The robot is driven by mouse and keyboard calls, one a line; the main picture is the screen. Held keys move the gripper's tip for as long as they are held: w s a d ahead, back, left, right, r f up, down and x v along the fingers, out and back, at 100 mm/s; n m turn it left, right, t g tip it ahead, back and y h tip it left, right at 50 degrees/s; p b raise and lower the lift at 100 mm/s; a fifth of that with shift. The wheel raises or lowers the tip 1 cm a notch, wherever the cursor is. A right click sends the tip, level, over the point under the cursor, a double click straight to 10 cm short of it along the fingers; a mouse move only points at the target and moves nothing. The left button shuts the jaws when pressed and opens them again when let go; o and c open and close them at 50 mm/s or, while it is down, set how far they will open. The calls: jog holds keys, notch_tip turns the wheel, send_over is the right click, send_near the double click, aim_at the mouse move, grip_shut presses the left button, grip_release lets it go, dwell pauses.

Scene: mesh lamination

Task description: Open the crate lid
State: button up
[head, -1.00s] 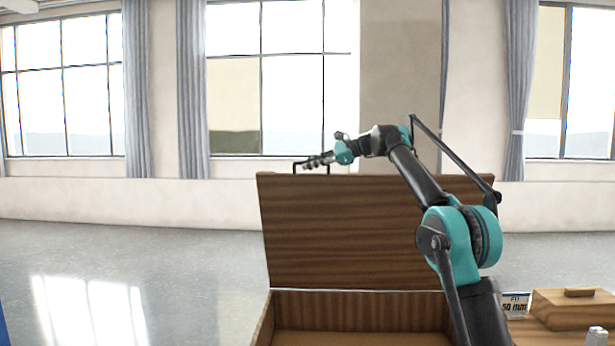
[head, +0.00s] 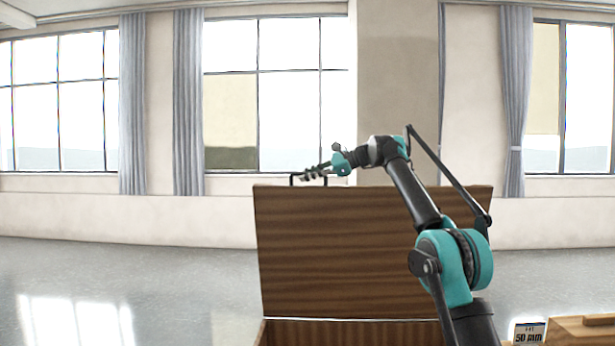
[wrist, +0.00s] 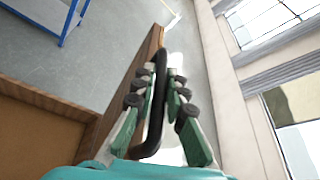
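The wooden crate lid (head: 350,255) stands roughly upright at the back of the crate (head: 340,334), whose inside shows only as a strip at the bottom of the head view. A black handle (head: 293,180) sticks up from the lid's top edge, left of its middle. My gripper (head: 315,174) is at this handle. In the wrist view the handle (wrist: 152,130) runs between the two fingers of my gripper (wrist: 169,75), which are closed in on it from both sides. The lid's wooden edge (wrist: 125,88) is left of the fingers there.
A wooden box (head: 582,331) and a "50 mm" label (head: 529,333) are at the lower right. A blue frame (wrist: 70,22) stands on the floor in the wrist view. Open grey floor (head: 130,270) lies left of the crate, and a windowed wall is behind.

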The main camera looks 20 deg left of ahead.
jog(key=o, duration=0.4)
jog(key=v, duration=1.2)
jog(key=shift+d, duration=0.15)
